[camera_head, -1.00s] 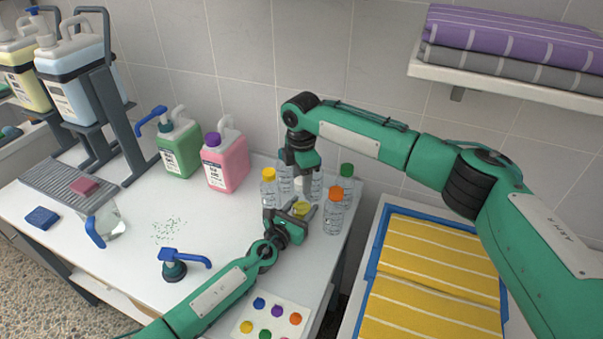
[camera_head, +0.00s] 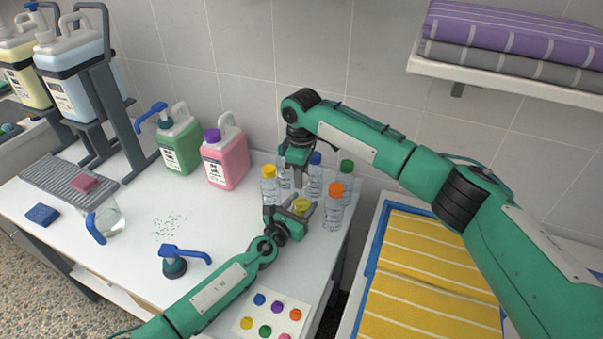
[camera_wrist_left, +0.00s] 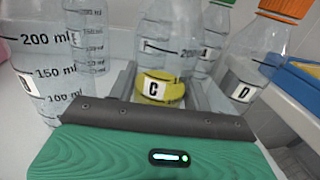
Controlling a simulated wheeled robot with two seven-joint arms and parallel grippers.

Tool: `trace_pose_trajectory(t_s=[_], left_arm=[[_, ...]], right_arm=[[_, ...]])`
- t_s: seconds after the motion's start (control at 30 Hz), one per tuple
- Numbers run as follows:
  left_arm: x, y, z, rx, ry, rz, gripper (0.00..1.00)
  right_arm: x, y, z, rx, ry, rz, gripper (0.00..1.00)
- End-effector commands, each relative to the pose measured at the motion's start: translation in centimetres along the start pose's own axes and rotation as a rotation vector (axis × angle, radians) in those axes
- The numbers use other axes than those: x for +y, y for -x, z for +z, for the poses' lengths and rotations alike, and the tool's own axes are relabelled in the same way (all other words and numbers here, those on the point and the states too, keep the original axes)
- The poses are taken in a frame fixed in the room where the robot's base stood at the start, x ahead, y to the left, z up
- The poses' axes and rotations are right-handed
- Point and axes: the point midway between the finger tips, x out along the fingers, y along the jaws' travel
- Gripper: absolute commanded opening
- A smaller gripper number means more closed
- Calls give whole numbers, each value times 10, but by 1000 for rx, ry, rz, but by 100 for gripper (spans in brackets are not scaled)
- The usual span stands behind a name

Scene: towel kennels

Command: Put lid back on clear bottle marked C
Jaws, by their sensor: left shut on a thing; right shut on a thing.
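A yellow piece marked C (camera_wrist_left: 153,88) sits between the fingers of my left gripper (camera_head: 291,212), which is shut on it. It shows as yellow in the head view too. I cannot tell whether it is a band, a lid or part of a bottle. Clear bottle shapes rise behind it in the left wrist view. My right gripper (camera_head: 297,180) points down just behind and above it, at the bottle group. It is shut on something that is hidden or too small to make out.
Clear bottles with yellow (camera_head: 268,186), blue (camera_head: 315,176), green (camera_head: 347,168) and orange lids (camera_head: 335,190) stand close around the grippers. A pink jug (camera_head: 227,165) and a green jug (camera_head: 182,150) stand left. A card with coloured dots (camera_head: 285,301) lies in front.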

Motion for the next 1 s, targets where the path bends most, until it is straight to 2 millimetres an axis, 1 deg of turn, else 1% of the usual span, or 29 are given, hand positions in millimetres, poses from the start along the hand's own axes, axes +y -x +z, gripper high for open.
trace_pose_trajectory(t_s=[0.1, 0.2, 0.33, 0.37, 0.4, 0.47, 0.77, 0.87, 1.0], left_arm=[[0, 0, 0, 1, 0, 0, 0], [0, 0, 0, 1, 0, 0, 0], [0, 0, 0, 1, 0, -1, 0], [0, 0, 0, 1, 0, -1, 0], [0, 0, 0, 1, 0, -1, 0], [0, 0, 0, 1, 0, -1, 0], [0, 0, 0, 1, 0, -1, 0], [0, 0, 0, 1, 0, -1, 0], [0, 0, 0, 1, 0, -1, 0]], right_arm=[[-1, -1, -1, 2, -189, -3, 5], [0, 0, 0, 1, -304, -1, 5], [0, 0, 0, 1, -294, 1, 5], [0, 0, 0, 1, -293, 1, 36], [0, 0, 0, 1, -293, 1, 44], [0, 0, 0, 1, -292, 0, 54], [0, 1, 0, 1, -291, 0, 54], [0, 8, -1, 3, -291, 1, 54], [0, 26, -1, 3, -290, 2, 54]])
